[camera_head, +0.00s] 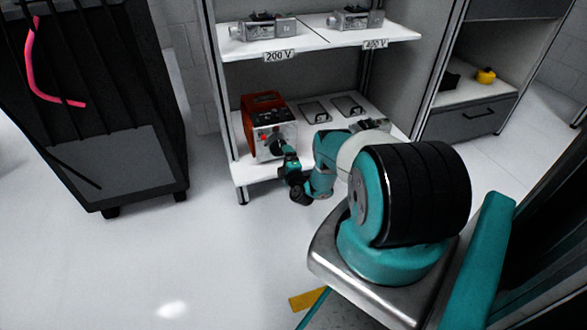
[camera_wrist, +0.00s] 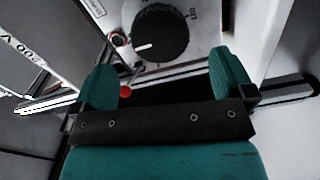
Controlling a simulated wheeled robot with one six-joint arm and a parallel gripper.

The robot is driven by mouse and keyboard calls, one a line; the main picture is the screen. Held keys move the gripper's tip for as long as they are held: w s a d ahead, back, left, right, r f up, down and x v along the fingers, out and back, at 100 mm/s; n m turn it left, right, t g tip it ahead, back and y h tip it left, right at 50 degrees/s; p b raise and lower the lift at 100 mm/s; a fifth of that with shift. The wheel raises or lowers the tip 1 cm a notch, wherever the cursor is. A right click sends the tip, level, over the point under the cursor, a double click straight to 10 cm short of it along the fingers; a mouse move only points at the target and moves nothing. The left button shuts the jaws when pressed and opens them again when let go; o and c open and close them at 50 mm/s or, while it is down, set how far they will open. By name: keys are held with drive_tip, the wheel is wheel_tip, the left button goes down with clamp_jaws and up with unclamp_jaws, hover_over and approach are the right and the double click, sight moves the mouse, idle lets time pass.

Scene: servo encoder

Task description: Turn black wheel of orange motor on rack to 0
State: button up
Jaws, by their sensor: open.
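The orange motor (camera_head: 262,101) stands on the lower shelf of the rack (camera_head: 240,172), its light front panel facing out. In the wrist view the black wheel (camera_wrist: 161,33) is ribbed, with a white pointer line angled toward the lower left. Printed marks sit on the panel around it, too blurred to read fully. My gripper (camera_wrist: 163,62) is open and empty, its two teal fingers apart. The wheel lies just ahead, in the gap between them; contact is not visible. In the head view my gripper (camera_head: 287,160) is in front of the panel and partly hides the wheel.
A red-tipped part (camera_wrist: 126,91) and a red-ringed part (camera_wrist: 119,39) sit left of the wheel. Two plates with handles (camera_head: 330,110) lie right of the motor. Grey devices (camera_head: 265,26) are on the upper shelf, labelled 200 V and 400 V.

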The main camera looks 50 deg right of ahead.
drive_tip(key=p+v, duration=0.6)
drive_tip(key=v, duration=0.3)
drive_tip(key=shift+s+a+p, duration=0.2)
drive_tip(key=shift+s+p, duration=0.1)
drive_tip(key=shift+s, duration=0.05)
